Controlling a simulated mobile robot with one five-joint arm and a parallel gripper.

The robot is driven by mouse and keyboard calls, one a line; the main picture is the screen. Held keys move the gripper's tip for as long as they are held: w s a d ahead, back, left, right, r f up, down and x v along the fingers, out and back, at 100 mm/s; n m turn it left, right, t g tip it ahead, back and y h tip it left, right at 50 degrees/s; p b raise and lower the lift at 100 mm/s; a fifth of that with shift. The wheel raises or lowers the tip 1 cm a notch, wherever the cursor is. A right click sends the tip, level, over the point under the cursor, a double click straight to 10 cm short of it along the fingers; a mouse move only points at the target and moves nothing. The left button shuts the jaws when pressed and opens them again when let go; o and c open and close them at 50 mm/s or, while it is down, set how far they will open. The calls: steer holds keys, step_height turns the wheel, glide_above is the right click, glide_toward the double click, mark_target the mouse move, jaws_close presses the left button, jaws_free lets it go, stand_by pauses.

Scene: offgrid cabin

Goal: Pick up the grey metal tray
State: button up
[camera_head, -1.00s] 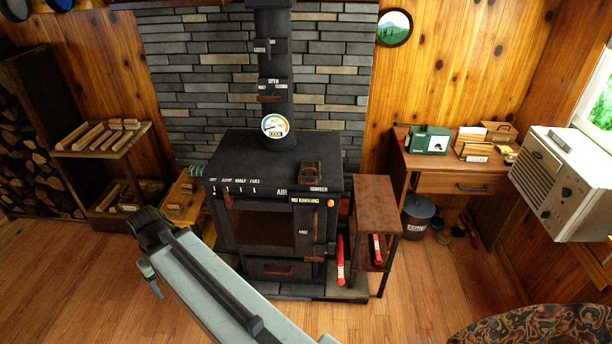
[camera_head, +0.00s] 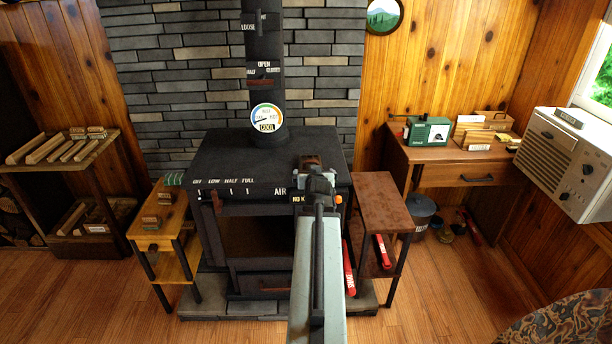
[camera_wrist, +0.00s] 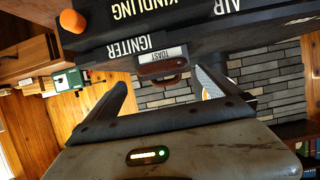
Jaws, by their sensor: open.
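I cannot make out a grey metal tray for certain in either view. My gripper (camera_head: 318,178) is in front of the right part of the black stove's top (camera_head: 235,160). In the wrist view my gripper's two fingers (camera_wrist: 165,95) are apart, with nothing seen held between them. Beyond them is a small piece with a brown handle (camera_wrist: 162,68) and a label reading TOAST. In the head view my arm covers most of the stove's right front, and the brown-handled piece on the stove top (camera_head: 310,161) is partly hidden.
A brown side table (camera_head: 385,198) stands right of the stove, with red-handled things by it. A small wooden shelf (camera_head: 160,232) is on the left. A desk (camera_head: 455,170) and a white radio-like box (camera_head: 562,165) are at the right. Wooden floor lies in front.

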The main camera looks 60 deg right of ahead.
steer(key=b+x, duration=0.1)
steer(key=x, duration=0.3)
steer(key=b+x, duration=0.2)
steer(key=x, duration=0.1)
steer(key=shift+w+f, duration=0.3)
steer(key=shift+w, duration=0.15)
steer(key=shift+r, duration=0.1)
steer(key=c, duration=2)
step_height(320, 180, up, 10)
steer(key=p, duration=1)
steer(key=shift+r, duration=0.15)
